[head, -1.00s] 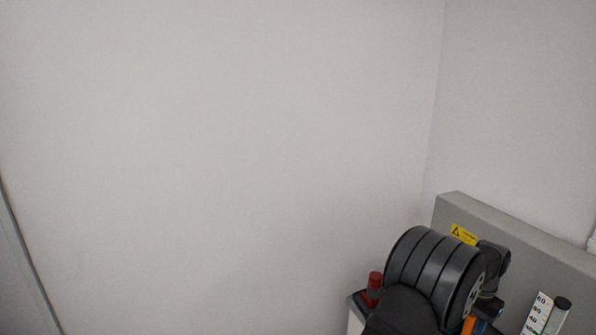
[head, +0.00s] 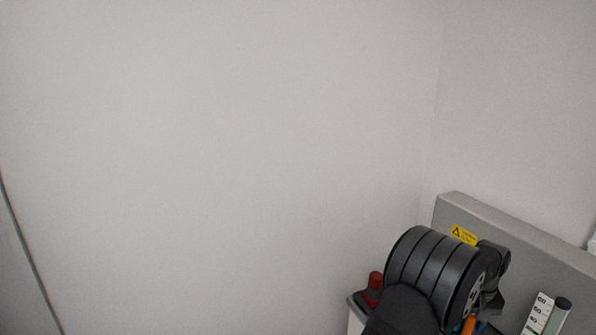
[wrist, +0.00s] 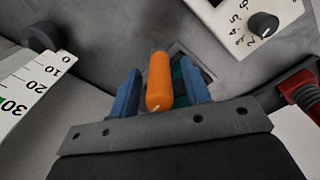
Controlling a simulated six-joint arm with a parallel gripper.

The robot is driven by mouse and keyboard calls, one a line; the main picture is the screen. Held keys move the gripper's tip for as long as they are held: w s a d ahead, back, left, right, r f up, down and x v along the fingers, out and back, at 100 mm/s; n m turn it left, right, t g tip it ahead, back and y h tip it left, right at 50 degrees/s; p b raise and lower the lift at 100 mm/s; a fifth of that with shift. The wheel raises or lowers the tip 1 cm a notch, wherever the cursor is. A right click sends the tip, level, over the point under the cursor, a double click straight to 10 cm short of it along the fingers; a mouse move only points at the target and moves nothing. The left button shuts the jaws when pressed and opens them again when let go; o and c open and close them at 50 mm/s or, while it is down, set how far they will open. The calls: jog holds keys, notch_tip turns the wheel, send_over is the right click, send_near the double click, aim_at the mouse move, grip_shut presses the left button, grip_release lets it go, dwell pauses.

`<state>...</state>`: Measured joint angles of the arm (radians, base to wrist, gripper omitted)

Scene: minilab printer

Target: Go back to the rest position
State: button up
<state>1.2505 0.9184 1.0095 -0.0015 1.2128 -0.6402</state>
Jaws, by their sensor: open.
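My gripper (wrist: 160,70) shows in the wrist view with two blue fingers, spread apart. An orange handle (wrist: 159,82) with a rounded end stands between the fingers. Visible gaps lie on both sides of it, so the fingers do not appear to grip it. In the head view, my dark arm covers the lower right, and a bit of orange (head: 468,325) shows beside it. The fingertips are mostly hidden there.
A grey panel (head: 520,235) with a yellow warning label (head: 464,234) stands behind my arm. A white scale with numbers (wrist: 30,88), a black dial knob (wrist: 263,24) and a red part (wrist: 303,90) surround the gripper. The wall side at left is clear.

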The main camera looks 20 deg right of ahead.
jog(key=shift+n, duration=2.1)
